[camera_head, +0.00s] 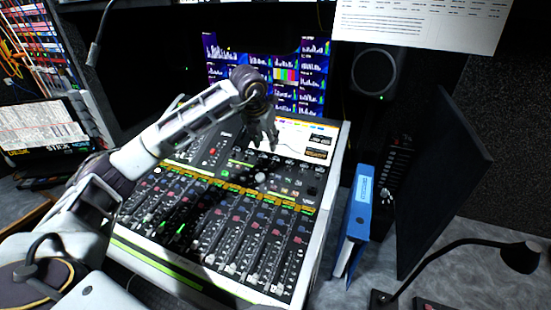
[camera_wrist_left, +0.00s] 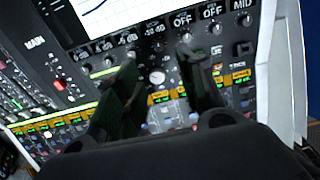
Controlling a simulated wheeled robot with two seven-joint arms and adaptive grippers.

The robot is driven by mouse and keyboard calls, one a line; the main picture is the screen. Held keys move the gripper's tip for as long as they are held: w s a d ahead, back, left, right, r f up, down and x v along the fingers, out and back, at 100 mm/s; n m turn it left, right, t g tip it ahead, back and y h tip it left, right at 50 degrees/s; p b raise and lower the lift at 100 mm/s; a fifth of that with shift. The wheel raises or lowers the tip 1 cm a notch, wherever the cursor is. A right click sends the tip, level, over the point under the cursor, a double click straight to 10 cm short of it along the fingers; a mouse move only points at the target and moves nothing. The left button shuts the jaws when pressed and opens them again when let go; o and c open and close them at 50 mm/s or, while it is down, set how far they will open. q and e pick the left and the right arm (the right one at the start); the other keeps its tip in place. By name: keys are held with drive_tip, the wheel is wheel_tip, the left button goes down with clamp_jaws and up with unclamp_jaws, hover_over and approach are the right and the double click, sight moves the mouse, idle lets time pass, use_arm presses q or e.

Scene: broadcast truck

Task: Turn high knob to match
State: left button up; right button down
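The mixing console (camera_head: 128,240) has a screen (camera_head: 308,137) with a row of knobs below it. In the left wrist view, small dark knobs (camera_wrist_left: 217,50) sit under the readouts "OFF", "OFF" and "MID" at the right. More knobs sit under dB readouts at the left. My left gripper (camera_head: 265,143) is over the console at the screen's lower left. In the wrist view its two dark fingers (camera_wrist_left: 158,62) are apart. A pale round knob (camera_wrist_left: 157,77) shows in the gap, and I cannot tell any contact. I cannot read which knob is high. My right gripper is out of view.
Fader strips (camera_head: 235,240) fill the console's front. A blue binder (camera_head: 359,215) stands at its right, near a dark panel (camera_head: 440,185) and a desk lamp (camera_head: 520,257). A speaker (camera_head: 375,72) and colorful monitors (camera_head: 285,75) are behind. A paper sheet (camera_head: 425,22) hangs at the top right.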

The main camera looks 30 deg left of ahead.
use_arm(q)
drive_tip(key=shift+s+r, duration=0.1)
drive_tip(key=shift+r, duration=0.1)
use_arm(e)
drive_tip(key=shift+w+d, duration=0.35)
use_arm(q)
drive_tip(key=shift+f, duration=0.15)
approach(273, 163)
drive_tip(key=x, duration=0.7)
drive_tip(key=shift+a, duration=0.1)
drive_tip(key=shift+x, duration=0.75)
drive_tip(key=shift+f, duration=0.1)
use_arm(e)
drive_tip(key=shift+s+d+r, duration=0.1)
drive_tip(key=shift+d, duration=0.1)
